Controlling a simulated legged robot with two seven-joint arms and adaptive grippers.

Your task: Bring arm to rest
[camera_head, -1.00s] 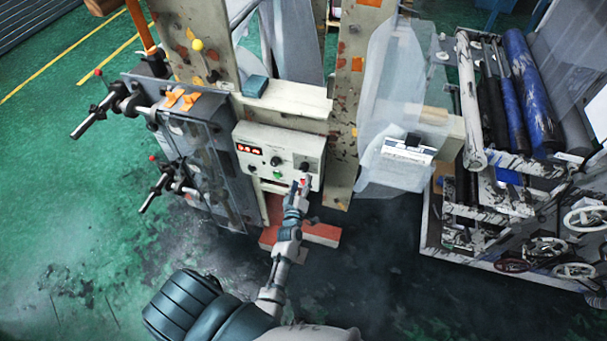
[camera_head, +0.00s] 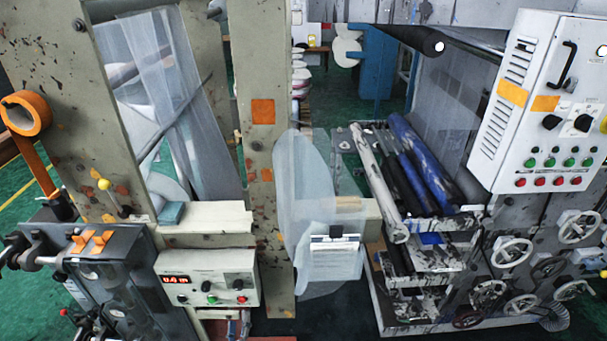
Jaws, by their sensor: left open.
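The control box (camera_head: 208,279) is cream-coloured and stands left of centre, low in the head view. It has a lit red display (camera_head: 176,280), black knobs, a green button (camera_head: 212,300) and a red button (camera_head: 241,299). Only a small part of my left gripper (camera_head: 245,322) shows, at the bottom edge just below the box's right end. It is open, appears empty and is apart from the buttons. The rest of my left arm is below the picture. My right gripper is not in view.
Cream posts (camera_head: 262,130) with film between them rise behind the box. Black handles and a grey plate (camera_head: 110,245) stand left. A roller frame (camera_head: 420,165) with handwheels and a white control cabinet (camera_head: 535,100) fill the right. Green floor shows at far left.

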